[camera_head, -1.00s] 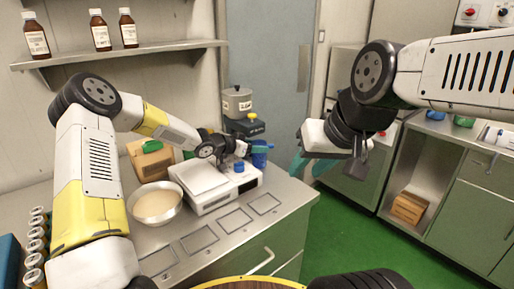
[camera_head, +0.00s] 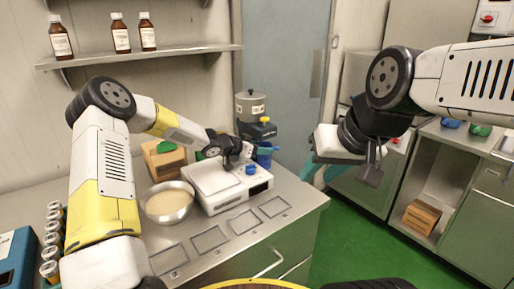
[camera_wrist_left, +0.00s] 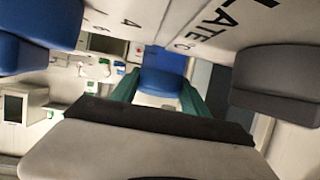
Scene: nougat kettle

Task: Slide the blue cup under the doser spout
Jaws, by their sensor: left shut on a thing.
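The blue cup (camera_head: 264,158) stands at the far right end of the counter, just behind the white scale. My left gripper (camera_head: 266,150) is shut on it; the teal fingers lie on either side of the cup (camera_wrist_left: 163,62) in the left wrist view. The doser (camera_head: 250,106), a grey lidded pot on a dark base with a yellow knob, stands directly behind the cup. Its spout is hidden, so I cannot tell whether the cup is under it. My right gripper (camera_head: 319,172) hangs in the air right of the counter, its teal fingers apart and empty.
Outlined squares (camera_head: 241,222) along the front edge are bare.

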